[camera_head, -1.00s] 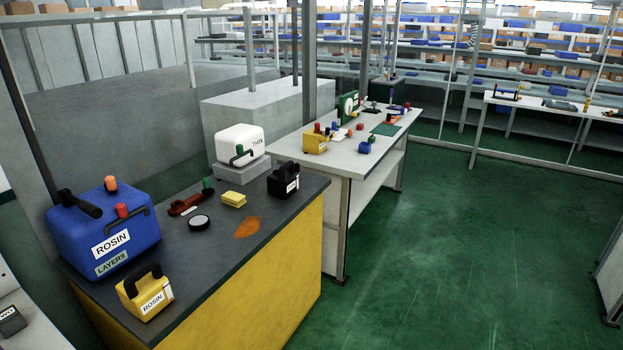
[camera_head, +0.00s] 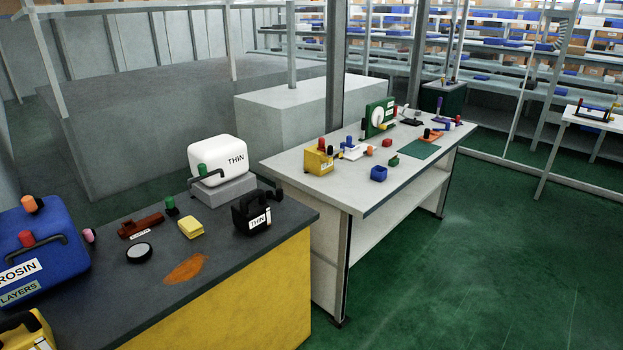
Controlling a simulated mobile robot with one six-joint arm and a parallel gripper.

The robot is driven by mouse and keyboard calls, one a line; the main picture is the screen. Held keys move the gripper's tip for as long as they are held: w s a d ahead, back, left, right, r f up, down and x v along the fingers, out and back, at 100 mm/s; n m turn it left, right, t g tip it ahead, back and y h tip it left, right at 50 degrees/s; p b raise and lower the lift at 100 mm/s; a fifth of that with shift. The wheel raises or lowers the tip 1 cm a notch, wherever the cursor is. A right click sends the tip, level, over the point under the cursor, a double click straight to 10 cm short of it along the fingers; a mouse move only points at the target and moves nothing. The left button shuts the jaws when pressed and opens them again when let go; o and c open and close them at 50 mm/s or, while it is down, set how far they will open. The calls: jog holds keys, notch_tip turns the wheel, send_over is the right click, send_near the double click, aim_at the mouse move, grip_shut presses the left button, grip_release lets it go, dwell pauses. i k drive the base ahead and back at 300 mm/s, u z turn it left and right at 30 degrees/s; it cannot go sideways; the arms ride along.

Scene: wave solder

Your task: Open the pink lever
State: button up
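I see no piece that is clearly a pink lever. A small pink knob (camera_head: 89,235) shows at the right side of the blue ROSIN container (camera_head: 45,248), at the left edge of the view; I cannot tell whether it is a lever. On the far white table, a green device with a white round face (camera_head: 379,117) stands upright. An orange piece (camera_head: 432,134) lies nearby. These are too small to tell in detail. My gripper is not in view.
The dark-topped yellow bench (camera_head: 222,262) holds a white THIN container (camera_head: 218,160), a black THIN can (camera_head: 257,211), a yellow block (camera_head: 191,228) and an orange spill (camera_head: 186,268). The white table (camera_head: 300,178) stands beyond. Green floor (camera_head: 440,270) on the right is clear.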

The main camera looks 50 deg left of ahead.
aim_at(88, 235)
jog(key=u, duration=0.05)
jog(key=i, duration=0.2)
jog(key=u, duration=3.35)
jog(key=i, duration=1)
jog(key=u, duration=0.05)
jog(key=k, duration=1)
jog(key=z, duration=0.05)
